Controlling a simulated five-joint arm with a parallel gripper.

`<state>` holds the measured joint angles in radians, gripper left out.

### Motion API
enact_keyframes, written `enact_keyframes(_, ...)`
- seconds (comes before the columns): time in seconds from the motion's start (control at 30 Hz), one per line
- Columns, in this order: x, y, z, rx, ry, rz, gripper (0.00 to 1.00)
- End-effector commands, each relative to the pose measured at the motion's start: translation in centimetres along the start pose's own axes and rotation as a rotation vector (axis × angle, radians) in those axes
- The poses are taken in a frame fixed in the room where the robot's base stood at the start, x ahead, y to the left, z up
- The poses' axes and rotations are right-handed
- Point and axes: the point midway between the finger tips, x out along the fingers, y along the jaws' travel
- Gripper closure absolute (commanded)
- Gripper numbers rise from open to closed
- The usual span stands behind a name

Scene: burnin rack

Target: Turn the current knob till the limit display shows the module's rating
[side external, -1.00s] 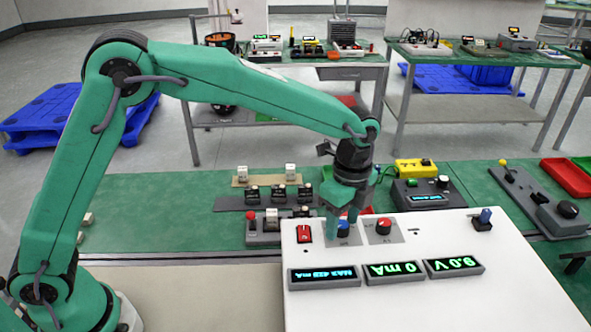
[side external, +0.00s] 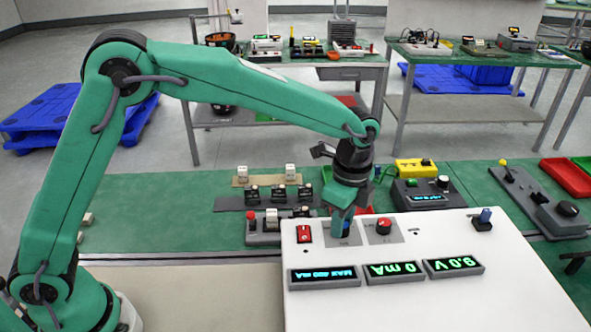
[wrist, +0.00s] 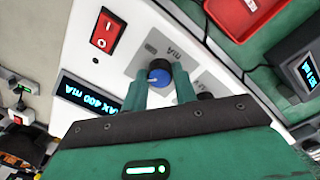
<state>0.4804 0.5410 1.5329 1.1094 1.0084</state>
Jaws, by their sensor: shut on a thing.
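The blue current knob (wrist: 160,73) sits on a grey plate marked mA on the white panel (side external: 440,305). My gripper (side external: 343,227) points down over it, and its two fingers are shut on the knob, one on each side, in the wrist view (wrist: 160,88). In the side view the fingers mostly hide the knob. The limit display (side external: 324,276) has blue digits and appears to read MAX 400 mA; its text is upside down in the wrist view (wrist: 90,97). I cannot make out a module rating label.
A red rocker switch (side external: 304,234) is left of the knob and a red knob (side external: 384,226) is right of it. Green displays read 0 mA (side external: 394,270) and 9.0 V (side external: 454,265). Several devices sit behind the panel.

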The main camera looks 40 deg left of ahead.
Motion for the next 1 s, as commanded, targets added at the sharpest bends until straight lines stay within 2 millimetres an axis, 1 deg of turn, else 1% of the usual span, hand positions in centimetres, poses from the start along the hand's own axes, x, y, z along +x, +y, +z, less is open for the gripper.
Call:
enact_keyframes(0.3,-0.04,-0.09,0.03,-0.219,0.007,-0.008,0.95)
enact_keyframes(0.5,-0.04,-0.12,0.05,-0.319,0.010,-0.012,0.95)
enact_keyframes(0.7,-0.03,-0.16,0.07,-0.363,0.012,-0.013,0.95)
enact_keyframes(1.0,-0.03,-0.21,0.10,-0.367,0.013,-0.014,0.95)
